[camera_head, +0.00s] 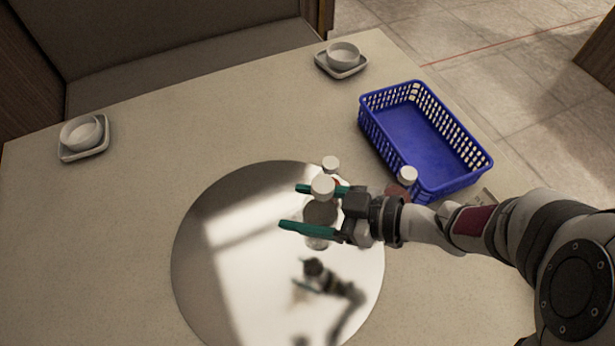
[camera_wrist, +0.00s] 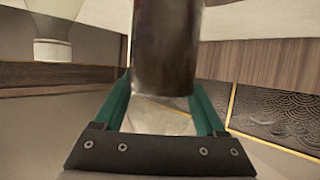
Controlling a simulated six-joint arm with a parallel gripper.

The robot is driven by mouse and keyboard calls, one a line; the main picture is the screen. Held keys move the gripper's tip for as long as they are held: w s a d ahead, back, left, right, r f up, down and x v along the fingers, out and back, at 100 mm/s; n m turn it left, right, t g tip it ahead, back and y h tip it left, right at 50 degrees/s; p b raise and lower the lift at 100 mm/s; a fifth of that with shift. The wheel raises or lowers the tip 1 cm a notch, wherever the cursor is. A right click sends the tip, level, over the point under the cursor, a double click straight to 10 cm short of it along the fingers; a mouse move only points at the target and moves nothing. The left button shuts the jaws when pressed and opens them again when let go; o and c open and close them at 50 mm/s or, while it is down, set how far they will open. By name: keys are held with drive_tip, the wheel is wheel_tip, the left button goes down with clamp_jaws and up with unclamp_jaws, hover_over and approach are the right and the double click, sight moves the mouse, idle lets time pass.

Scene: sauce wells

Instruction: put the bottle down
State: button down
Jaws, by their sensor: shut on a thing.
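My gripper (camera_head: 293,207) reaches in from the right with its green fingers shut on a clear bottle (camera_head: 319,212) with a white cap and dark contents. The bottle is roughly upright over the round shiny turntable (camera_head: 215,240). Its base shows just below the near finger. A reflection of my gripper lies well apart from it, so the bottle seems held above the surface; the exact gap is unclear. In the wrist view the bottle (camera_wrist: 166,50) stands between both fingers (camera_wrist: 160,105), its top cut off by the frame.
A white-capped bottle (camera_head: 330,164) stands just behind the held one. Another white-capped bottle (camera_head: 407,175), reddish, stands by the blue basket (camera_head: 373,128), partly behind my arm. Bowls on saucers sit at the left (camera_head: 80,133) and back (camera_head: 342,56). The turntable's left side is clear.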

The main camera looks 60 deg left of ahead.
wheel_tip(320, 180, up, 11)
drive_tip(key=shift+r, duration=0.2)
drive_tip(key=w+a+m+t+y, duration=0.1)
drive_tip(key=w+a+m+t, duration=0.3)
drive_tip(key=w, duration=0.8)
drive_tip(key=w+a+m+t+y, duration=0.1)
drive_tip(key=w+a+m+t, duration=0.35)
drive_tip(key=w, duration=0.85)
drive_tip(key=w+a+m+t+y, duration=0.1)
drive_tip(key=w+m+t, duration=0.45)
drive_tip(key=w, duration=0.65)
wheel_tip(320, 180, down, 22)
drive_tip(key=shift+s+a+r+n+t, duration=0.2)
drive_tip(key=shift+n+t, duration=0.1)
drive_tip(key=shift+t, duration=0.1)
unclamp_jaws()
drive_tip(key=shift+f, duration=0.15)
